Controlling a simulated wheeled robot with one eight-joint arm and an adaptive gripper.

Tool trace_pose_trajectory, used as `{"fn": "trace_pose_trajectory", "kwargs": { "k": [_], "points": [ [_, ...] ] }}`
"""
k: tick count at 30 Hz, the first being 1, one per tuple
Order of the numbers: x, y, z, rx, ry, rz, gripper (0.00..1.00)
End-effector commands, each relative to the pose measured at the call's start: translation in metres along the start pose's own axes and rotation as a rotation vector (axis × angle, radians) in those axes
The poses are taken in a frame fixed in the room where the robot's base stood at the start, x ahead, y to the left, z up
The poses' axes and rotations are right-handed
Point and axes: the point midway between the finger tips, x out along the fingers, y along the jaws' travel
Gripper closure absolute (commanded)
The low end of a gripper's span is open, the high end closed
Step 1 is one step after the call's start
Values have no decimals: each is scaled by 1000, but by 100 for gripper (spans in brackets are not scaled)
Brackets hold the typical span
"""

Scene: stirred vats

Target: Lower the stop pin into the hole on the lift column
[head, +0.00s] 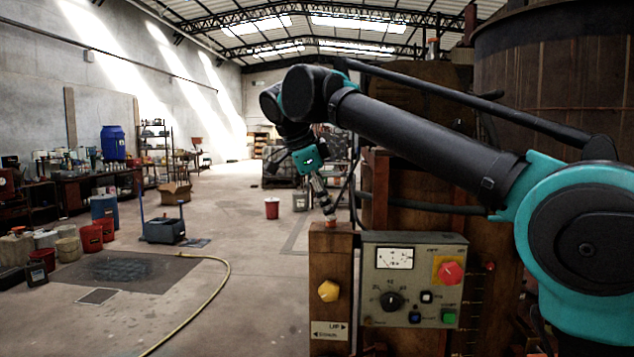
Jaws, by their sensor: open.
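The lift column (331,270) is a rusty brown post in the head view, with a yellow knob and an up/down sign on its front. My gripper (329,213) points down just above the top of the column. It is open. A small orange-red piece (331,225) shows at the column top, right under the fingertips; it may be part of the stop pin, but it is too small to tell. The hole is not visible from this angle. I cannot tell whether the fingers touch anything.
A grey control box (414,279) with a gauge, dial and red button stands right beside the column. A large vat (550,75) rises at the right behind my arm. A yellow hose (217,300) lies on the floor at left. The floor beyond the column is mostly clear.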

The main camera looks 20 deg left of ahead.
Motion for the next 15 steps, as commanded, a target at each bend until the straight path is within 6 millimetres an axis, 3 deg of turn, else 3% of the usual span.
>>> {"fn": "trace_pose_trajectory", "kwargs": {
  "k": [9, 15],
  "points": [
    [-64, 0, 1, -1, -1, -1, 52],
    [-90, 0, 1, -1, 0, -1, 52]
  ]
}}
